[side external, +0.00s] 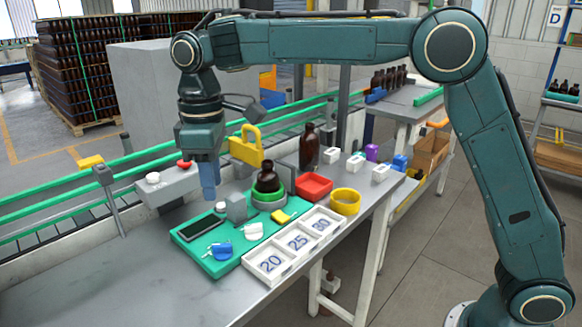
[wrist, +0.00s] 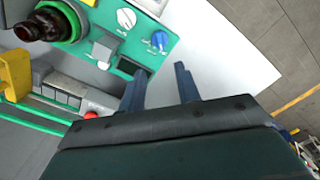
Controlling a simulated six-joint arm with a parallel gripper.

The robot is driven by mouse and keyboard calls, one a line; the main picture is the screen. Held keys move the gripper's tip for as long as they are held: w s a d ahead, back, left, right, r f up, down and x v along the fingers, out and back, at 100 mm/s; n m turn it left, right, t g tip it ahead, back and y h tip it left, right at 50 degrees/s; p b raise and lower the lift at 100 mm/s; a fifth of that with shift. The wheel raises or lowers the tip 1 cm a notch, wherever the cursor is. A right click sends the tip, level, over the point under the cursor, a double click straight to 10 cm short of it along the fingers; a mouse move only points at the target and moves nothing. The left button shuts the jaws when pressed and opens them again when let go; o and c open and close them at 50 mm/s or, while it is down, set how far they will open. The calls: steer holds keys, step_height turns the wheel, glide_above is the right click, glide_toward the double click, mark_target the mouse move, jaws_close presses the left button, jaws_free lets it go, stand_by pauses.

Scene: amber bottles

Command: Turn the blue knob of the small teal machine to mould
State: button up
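The small teal machine (side external: 182,252) is a flat panel on the bench, and it also shows in the wrist view (wrist: 100,50). Its blue knob (side external: 221,251) is at the panel's near-left corner and shows in the wrist view (wrist: 159,40) beyond the fingertips. A white knob (side external: 253,231) is beside it. The setting marks are too small to read. My gripper (side external: 208,198) points down above the panel's far-left side, apart from the blue knob. In the wrist view its two fingers (wrist: 159,78) are spread with nothing between them.
A brown bottle (side external: 267,178) stands in a green ring on the machine. A grey block (side external: 236,207) rises near my fingers. A numbered white tray (side external: 287,262), red bin (side external: 313,186) and yellow ring (side external: 346,201) lie to the right. The bench's near left is clear.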

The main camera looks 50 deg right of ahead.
mark_target(222, 245)
step_height(222, 245, down, 13)
steer(key=shift+f, duration=0.2)
stand_by(0.5)
jaws_close()
